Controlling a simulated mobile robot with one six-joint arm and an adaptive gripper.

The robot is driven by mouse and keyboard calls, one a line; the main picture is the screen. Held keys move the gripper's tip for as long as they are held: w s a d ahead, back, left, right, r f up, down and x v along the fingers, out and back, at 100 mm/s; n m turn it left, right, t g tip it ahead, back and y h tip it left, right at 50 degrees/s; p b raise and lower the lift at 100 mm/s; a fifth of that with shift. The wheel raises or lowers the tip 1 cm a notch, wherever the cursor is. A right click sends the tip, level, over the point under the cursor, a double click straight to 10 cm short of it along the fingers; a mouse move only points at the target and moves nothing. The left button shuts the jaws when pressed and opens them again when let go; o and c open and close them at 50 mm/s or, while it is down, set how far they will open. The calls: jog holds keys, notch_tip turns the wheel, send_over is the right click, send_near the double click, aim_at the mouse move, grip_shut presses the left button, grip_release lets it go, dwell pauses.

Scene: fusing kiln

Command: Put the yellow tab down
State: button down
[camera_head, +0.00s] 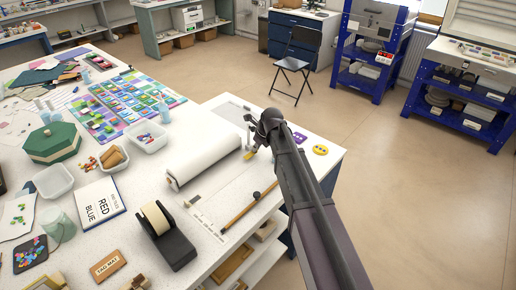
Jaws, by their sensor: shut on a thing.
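My gripper (251,146) is over the white worktop (178,101), near its right end. It is shut on a small yellow piece, the yellow tab (249,155), which shows just below the fingers. The tab is small here, and I cannot tell whether it touches the worktop. My arm comes in from the lower right and covers part of the table edge.
A white roll (204,160) lies just left of the gripper. A purple disc (299,137) and a yellow disc (320,150) lie to the right. A brown-handled tool (247,208) and a black tape dispenser (166,236) are nearer. A folding chair (298,58) stands beyond.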

jog(key=c, duration=0.8)
grip_release()
jog(key=shift+r, duration=0.1)
jog(key=shift+s+r+p, duration=0.1)
jog(key=shift+r+p, duration=0.8)
jog(key=shift+p, duration=0.15)
jog(key=p+v, duration=1)
jog(key=v, duration=0.1)
jog(key=shift+d, duration=0.1)
